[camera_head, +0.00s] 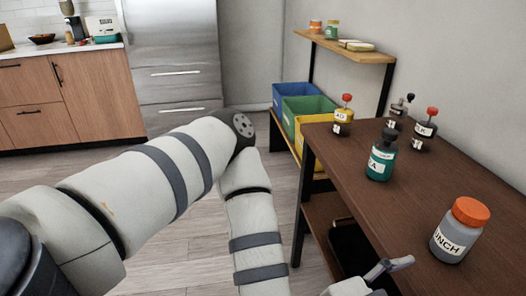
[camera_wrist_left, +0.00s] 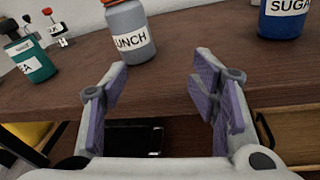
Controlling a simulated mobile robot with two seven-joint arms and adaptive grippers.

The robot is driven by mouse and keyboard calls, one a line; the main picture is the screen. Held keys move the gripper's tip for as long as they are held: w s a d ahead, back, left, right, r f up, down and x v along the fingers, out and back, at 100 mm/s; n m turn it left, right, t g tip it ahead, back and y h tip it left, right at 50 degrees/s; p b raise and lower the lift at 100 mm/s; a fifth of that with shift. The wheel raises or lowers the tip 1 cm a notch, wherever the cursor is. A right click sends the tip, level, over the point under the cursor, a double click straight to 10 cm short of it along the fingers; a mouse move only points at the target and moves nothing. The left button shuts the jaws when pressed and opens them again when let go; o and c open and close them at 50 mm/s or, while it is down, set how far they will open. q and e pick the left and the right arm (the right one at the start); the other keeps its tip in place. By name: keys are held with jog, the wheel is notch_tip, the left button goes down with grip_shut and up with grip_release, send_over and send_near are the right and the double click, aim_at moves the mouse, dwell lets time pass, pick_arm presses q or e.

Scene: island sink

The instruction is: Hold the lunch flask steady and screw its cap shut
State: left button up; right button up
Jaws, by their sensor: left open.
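The lunch flask (camera_head: 452,245) stands upright near the front of the dark wooden table, with a grey body and a white label reading "UNCH". Its orange cap (camera_head: 470,210) sits on top; I cannot tell how tightly. The flask also shows in the left wrist view (camera_wrist_left: 131,34), beyond the fingers and left of centre, with its top mostly cut off. My left gripper (camera_wrist_left: 160,70) is open and empty, at the table's edge and apart from the flask. In the head view it is at the bottom, partly cut off (camera_head: 388,272). My right gripper is not in view.
A teal bottle (camera_head: 381,162) and several red- or black-topped bottles stand farther back on the table (camera_head: 455,160). A blue "SUGAR" jar (camera_wrist_left: 284,18) stands right of the flask in the wrist view. Coloured bins (camera_head: 303,108) and a shelf (camera_head: 345,48) are behind.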

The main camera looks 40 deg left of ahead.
pick_arm(q)
jog(key=s+a+f+m+g+y, duration=0.1)
jog(key=s+a+f+m+g, duration=0.1)
jog(key=s+f+m+g, duration=0.6)
jog(key=s+a+f+m+g+y, duration=0.1)
jog(key=s+a+f+m+g, duration=0.15)
jog(key=s+f+m, duration=0.65)
jog(key=s+a+f+m+g+y, duration=0.3)
jog(key=s+a+f+m+g, duration=0.15)
jog(key=s+a, duration=0.45)
jog(key=s+a+f+m+g+y, duration=0.35)
jog(key=s+a+m, duration=0.3)
jog(key=s, duration=0.35)
jog(key=w+r+t+p, duration=0.1)
jog(key=w+r+p, duration=0.2)
jog(key=w+r, duration=0.1)
jog(key=shift+r+n+h, duration=0.2)
jog(key=shift+n+h, duration=0.1)
jog(key=shift+h, duration=0.05)
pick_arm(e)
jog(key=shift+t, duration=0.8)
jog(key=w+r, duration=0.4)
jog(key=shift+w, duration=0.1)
